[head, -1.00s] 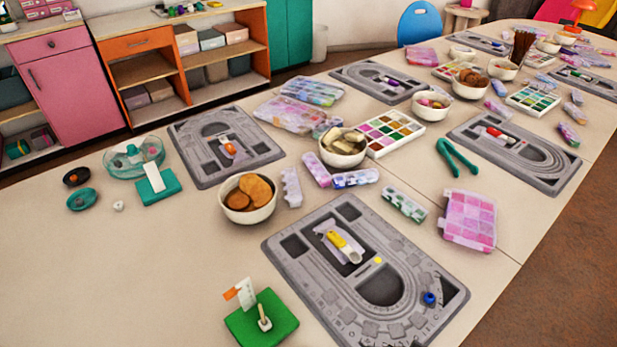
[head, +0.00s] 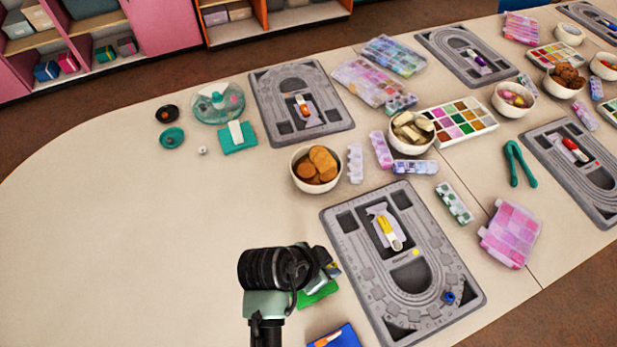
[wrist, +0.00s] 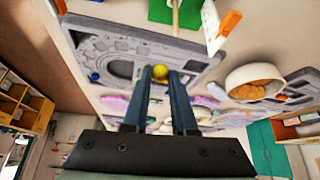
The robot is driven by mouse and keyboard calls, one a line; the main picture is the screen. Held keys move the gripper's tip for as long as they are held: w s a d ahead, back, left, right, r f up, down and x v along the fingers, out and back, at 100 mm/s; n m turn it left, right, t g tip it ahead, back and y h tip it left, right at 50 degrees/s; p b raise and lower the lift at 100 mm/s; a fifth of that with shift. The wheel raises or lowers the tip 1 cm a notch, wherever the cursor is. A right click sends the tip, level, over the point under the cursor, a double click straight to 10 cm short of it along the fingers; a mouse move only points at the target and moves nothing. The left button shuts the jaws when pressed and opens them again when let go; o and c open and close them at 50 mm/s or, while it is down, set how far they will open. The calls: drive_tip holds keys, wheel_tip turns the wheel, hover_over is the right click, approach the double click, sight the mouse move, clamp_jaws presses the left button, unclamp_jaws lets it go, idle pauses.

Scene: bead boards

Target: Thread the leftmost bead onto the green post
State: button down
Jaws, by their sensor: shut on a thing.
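My gripper (wrist: 160,74) is shut on a yellow bead (wrist: 160,72) in the wrist view. In the head view, my wrist covers part of the green base (head: 316,294) and hides the fingertips. The green base (wrist: 188,12) also shows at the top of the wrist view, which is upside down. Its pale post (wrist: 175,18) stands apart from the bead in the picture; the distance between them cannot be told. A white piece with an orange flag (wrist: 229,23) is beside the post.
A grey bead board (head: 335,225) lies right of my gripper, with a blue bead (head: 448,297) and a small yellow spot (head: 415,252). A blue base (head: 340,334) sits at the bottom edge. A bowl of biscuits (head: 316,184) stands behind.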

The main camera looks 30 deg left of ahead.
drive_tip(key=shift+m+h, duration=0.3)
drive_tip(key=shift+m, duration=0.5)
drive_tip(key=p+v, duration=0.2)
drive_tip(key=a+p+v, duration=0.1)
drive_tip(key=p+v, duration=0.2)
drive_tip(key=shift+w, duration=0.1)
drive_tip(key=shift+m+g, duration=0.3)
drive_tip(key=shift+s+a+f+b, duration=0.1)
drive_tip(key=shift+f+b, duration=0.5)
drive_tip(key=shift+f, duration=0.2)
drive_tip(key=shift+s+a+f+b, duration=0.15)
drive_tip(key=shift+f+b, duration=0.4)
drive_tip(key=shift+f, duration=0.3)
drive_tip(key=shift+s+a+f+b, duration=0.1)
drive_tip(key=shift+f+b, duration=0.5)
drive_tip(key=shift+f, duration=0.2)
drive_tip(key=shift+f+b, duration=0.6)
drive_tip(key=shift+f, duration=0.25)
drive_tip(key=shift+f+b, duration=0.55)
drive_tip(key=shift+f, duration=0.2)
drive_tip(key=c, duration=0.6)
unclamp_jaws()
drive_tip(key=shift+c, duration=0.2)
